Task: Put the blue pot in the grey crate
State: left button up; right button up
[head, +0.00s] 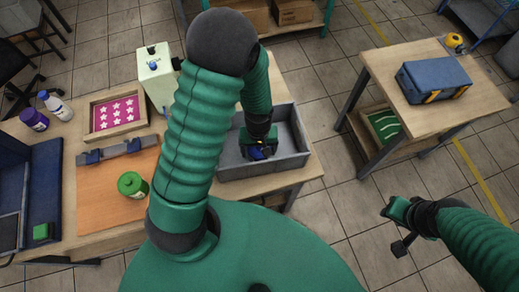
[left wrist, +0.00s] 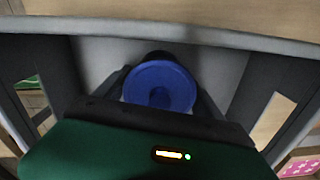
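The blue pot (left wrist: 160,86) shows its round lid between the fingers of my left gripper (left wrist: 162,95) in the left wrist view. In the head view only a small piece of the blue pot (head: 256,153) shows under the left gripper (head: 262,150). The left gripper is shut on the pot, inside the walls of the grey crate (head: 290,167). Whether the pot touches the crate floor is hidden. My right gripper (head: 396,228) is at the lower right of the head view, over the floor, with its fingers apart and nothing between them.
A green pot (head: 132,184) stands on an orange board (head: 112,205). A purple pot (head: 34,119), a white bottle (head: 55,105), a white box (head: 155,75) and a tray with a pink star sheet (head: 117,112) are on the table. A blue case (head: 434,78) lies on the right table.

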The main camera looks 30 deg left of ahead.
pick_arm(q)
jog(key=shift+o, duration=1.4)
jog(key=shift+a, duration=0.3)
jog(key=shift+d+r, duration=0.2)
jog(key=shift+d, duration=0.1)
notch_tip(320, 180, up, 12)
jog(key=shift+a+f+p, duration=0.1)
jog(key=shift+f+p, duration=0.1)
jog(key=shift+p, duration=0.5)
jog(key=d+r+m+t, duration=0.1)
jog(key=m, duration=0.1)
jog(key=s+r+m, duration=0.1)
jog(key=m, duration=0.1)
jog(key=s+d+r+m+t, duration=0.1)
jog(key=m, duration=0.2)
jog(key=shift+s+d+r+t, duration=0.15)
jog(key=shift+d+r+t, duration=0.1)
jog(key=shift+d+t, duration=0.05)
pick_arm(e)
jog(key=shift+w+a+r, duration=0.1)
jog(key=shift+a+r, duration=0.05)
jog(key=shift+r, duration=0.55)
pick_arm(q)
jog(key=shift+s+d, duration=0.1)
